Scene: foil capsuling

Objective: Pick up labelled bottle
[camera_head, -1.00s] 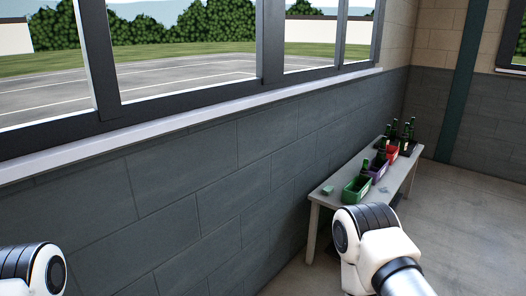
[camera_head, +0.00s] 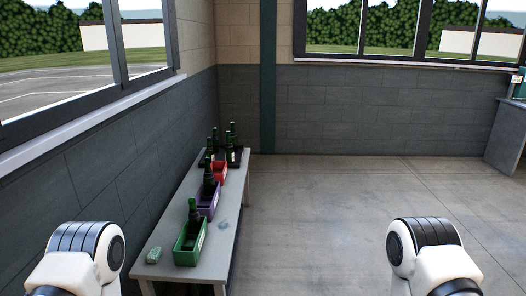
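Several dark green bottles stand on a long table (camera_head: 188,272) along the left wall. One bottle (camera_head: 193,212) stands in a green bin at the near end, and another (camera_head: 209,181) is in a purple bin. More bottles (camera_head: 232,141) stand at the far end. One far bottle (camera_head: 230,154) shows a pale label; labels on the others are too small to tell. Only the upper links of my two arms show at the bottom left and bottom right. Both grippers are out of view.
The table holds a green bin (camera_head: 180,258), a purple bin (camera_head: 213,208) and a red bin (camera_head: 222,174). A small green item (camera_head: 153,255) lies at the near end. The floor (camera_head: 320,220) right of the table is clear. A grey bench (camera_head: 508,140) stands at far right.

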